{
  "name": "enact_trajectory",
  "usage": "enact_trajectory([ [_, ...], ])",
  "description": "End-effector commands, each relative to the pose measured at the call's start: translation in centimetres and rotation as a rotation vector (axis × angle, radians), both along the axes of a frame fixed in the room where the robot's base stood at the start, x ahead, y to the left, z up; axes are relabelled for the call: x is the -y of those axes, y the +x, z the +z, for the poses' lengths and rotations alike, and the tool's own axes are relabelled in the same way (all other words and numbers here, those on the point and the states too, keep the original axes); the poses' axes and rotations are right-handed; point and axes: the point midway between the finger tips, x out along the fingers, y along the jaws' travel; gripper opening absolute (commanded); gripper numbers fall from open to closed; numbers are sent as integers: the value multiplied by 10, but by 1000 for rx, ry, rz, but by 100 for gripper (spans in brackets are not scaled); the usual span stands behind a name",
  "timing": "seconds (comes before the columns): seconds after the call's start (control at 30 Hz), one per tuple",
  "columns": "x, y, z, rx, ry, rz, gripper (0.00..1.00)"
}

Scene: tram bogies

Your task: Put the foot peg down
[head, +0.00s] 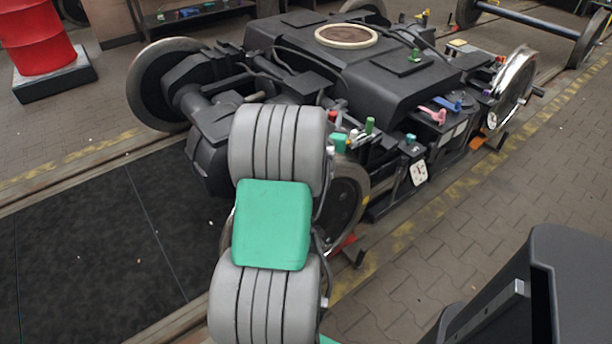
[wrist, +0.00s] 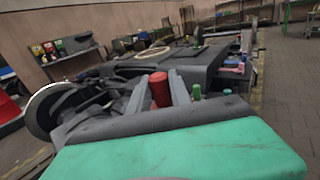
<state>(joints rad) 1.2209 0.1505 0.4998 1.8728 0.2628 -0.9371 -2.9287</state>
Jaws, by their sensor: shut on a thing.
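The foot peg (wrist: 160,90) seems to be the red cylinder in the wrist view. It stands roughly upright between the two grey fingers of my gripper (wrist: 162,92), which is shut on it. Its lower end is hidden behind my wrist, so I cannot tell whether it touches anything. In the head view my arm hides most of the gripper, at the near side of the black bogie (head: 375,95). The bogie's top also shows beyond the fingers in the wrist view (wrist: 195,62).
Green-topped parts (head: 370,126), a pink part (head: 438,115) and a blue part (head: 448,104) sit along the bogie's near edge. A white-faced tag (head: 419,173) hangs there. A red drum (head: 35,38) stands back left. The paved floor at right (head: 480,225) is mostly clear.

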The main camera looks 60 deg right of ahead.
Motion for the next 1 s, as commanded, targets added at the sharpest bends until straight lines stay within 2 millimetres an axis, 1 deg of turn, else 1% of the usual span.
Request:
enact_trajectory([
  [0.03,9,-22,-4,1,0,-32,0],
  [0.1,16,-42,-4,1,0,-58,0],
  [0.17,20,-52,-3,0,-1,-71,0],
  [0.23,20,-53,-5,0,1,-76,0],
  [0.27,18,-50,-8,0,2,-75,0],
  [0.37,7,-27,-21,-2,2,-69,0],
  [0.4,1,-16,-28,-3,2,-68,0],
  [0.57,-21,24,-50,-1,1,-68,0],
  [0.6,-26,31,-59,-2,3,-71,0],
  [0.7,-34,45,-81,-2,3,-74,0],
  [0.8,-39,55,-91,-1,1,-76,0],
  [0.93,-43,62,-99,0,0,-77,0],
  [1.0,-47,68,-111,0,2,-76,0],
])
